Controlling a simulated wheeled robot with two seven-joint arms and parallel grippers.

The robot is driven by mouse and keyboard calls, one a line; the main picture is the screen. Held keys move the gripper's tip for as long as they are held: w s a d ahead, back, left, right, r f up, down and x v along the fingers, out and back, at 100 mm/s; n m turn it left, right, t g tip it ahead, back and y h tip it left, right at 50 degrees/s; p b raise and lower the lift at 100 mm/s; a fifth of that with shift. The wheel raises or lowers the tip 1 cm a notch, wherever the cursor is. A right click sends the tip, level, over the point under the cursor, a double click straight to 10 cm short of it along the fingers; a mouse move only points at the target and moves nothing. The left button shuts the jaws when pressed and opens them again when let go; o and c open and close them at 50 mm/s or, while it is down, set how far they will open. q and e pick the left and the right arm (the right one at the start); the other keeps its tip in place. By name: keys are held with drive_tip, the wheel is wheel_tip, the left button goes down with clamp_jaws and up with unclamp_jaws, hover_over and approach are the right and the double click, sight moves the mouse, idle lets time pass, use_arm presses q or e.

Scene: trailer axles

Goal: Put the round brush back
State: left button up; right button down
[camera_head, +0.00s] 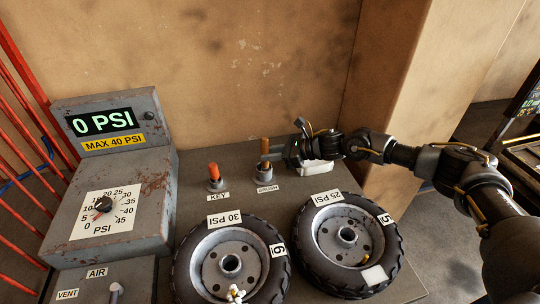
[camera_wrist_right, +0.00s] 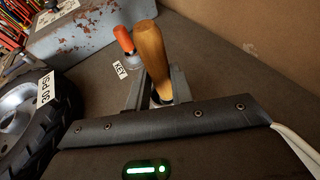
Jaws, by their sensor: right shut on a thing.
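The round brush shows as a wooden handle (camera_head: 265,146), standing about upright at the holder (camera_head: 265,173) labelled BRUSH. My right gripper (camera_head: 272,157) reaches in from the right and is shut on the brush just above the holder. In the right wrist view the handle (camera_wrist_right: 151,50) rises between the two fingers of the gripper (camera_wrist_right: 158,88). The brush's lower end is hidden, so I cannot tell how deep it sits in the holder. My left gripper is not in view.
An orange-handled key (camera_head: 213,171) stands in its holder left of the brush. Two tyred wheels, marked 6 (camera_head: 231,262) and 5 (camera_head: 347,238), lie in front. A grey pressure box (camera_head: 150,190) reading 0 PSI stands at left. A wall (camera_head: 260,70) rises behind.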

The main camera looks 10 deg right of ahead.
drive_tip(key=shift+s+a, duration=0.15)
drive_tip(key=shift+a, duration=0.15)
drive_tip(key=c, duration=1.5)
unclamp_jaws()
drive_tip(key=shift+a, duration=0.1)
drive_tip(key=shift+c, duration=0.2)
drive_tip(key=o, duration=0.3)
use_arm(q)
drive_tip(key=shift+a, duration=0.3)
use_arm(e)
drive_tip(key=shift+d, duration=0.2)
